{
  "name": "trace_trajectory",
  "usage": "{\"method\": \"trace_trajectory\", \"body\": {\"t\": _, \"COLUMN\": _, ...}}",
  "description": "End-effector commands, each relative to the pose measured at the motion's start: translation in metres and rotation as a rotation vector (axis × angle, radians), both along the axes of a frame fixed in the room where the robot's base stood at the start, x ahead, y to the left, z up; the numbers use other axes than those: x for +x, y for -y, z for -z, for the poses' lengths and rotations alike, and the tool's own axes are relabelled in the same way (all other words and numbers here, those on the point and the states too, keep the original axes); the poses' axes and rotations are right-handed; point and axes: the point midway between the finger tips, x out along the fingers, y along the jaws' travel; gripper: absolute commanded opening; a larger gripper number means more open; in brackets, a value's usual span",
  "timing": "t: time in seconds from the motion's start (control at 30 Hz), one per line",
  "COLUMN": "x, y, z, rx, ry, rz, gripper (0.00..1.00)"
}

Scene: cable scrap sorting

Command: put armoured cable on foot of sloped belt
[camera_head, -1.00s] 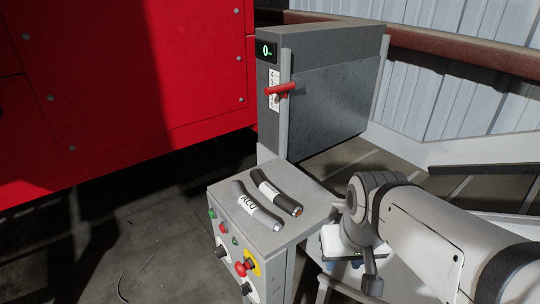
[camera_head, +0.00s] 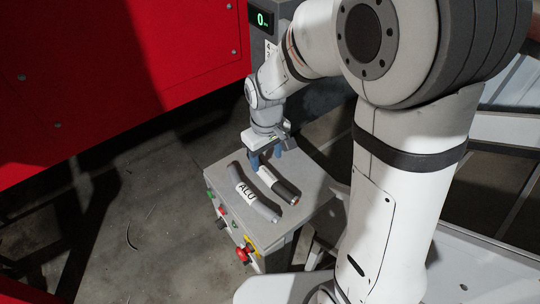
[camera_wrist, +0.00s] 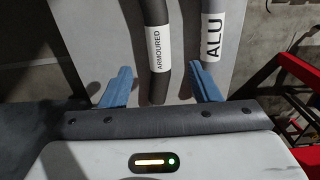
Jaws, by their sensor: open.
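The armoured cable (camera_head: 281,187) is a short dark piece with a white label, lying on top of a grey control box (camera_head: 228,181). In the wrist view the armoured cable (camera_wrist: 156,82) shows its ARMOURED label and runs between my two blue fingers. My gripper (camera_head: 266,158) is open over the far end of this cable. The gripper also shows in the wrist view (camera_wrist: 162,86), with a gap on each side of the cable. I cannot make out the foot of the sloped belt with certainty.
A grey cable labelled ALU (camera_head: 254,195) lies beside the armoured one, close to one finger in the wrist view. Buttons (camera_head: 243,254) line the box's front. A red machine (camera_head: 110,80) stands left. A grey cabinet with a display (camera_head: 262,18) stands behind.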

Motion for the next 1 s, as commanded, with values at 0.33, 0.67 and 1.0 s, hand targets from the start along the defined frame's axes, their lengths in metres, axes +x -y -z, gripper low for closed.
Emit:
{"method": "trace_trajectory", "body": {"t": 0.33, "x": -0.002, "y": 0.003, "z": 0.038, "rx": -0.002, "ry": -0.007, "rz": 0.005, "gripper": 0.56}}
{"method": "trace_trajectory", "body": {"t": 0.67, "x": -0.001, "y": 0.004, "z": 0.072, "rx": -0.001, "ry": -0.003, "rz": 0.006, "gripper": 0.56}}
{"method": "trace_trajectory", "body": {"t": 1.0, "x": -0.001, "y": 0.004, "z": 0.073, "rx": -0.001, "ry": -0.001, "rz": 0.007, "gripper": 0.47}}
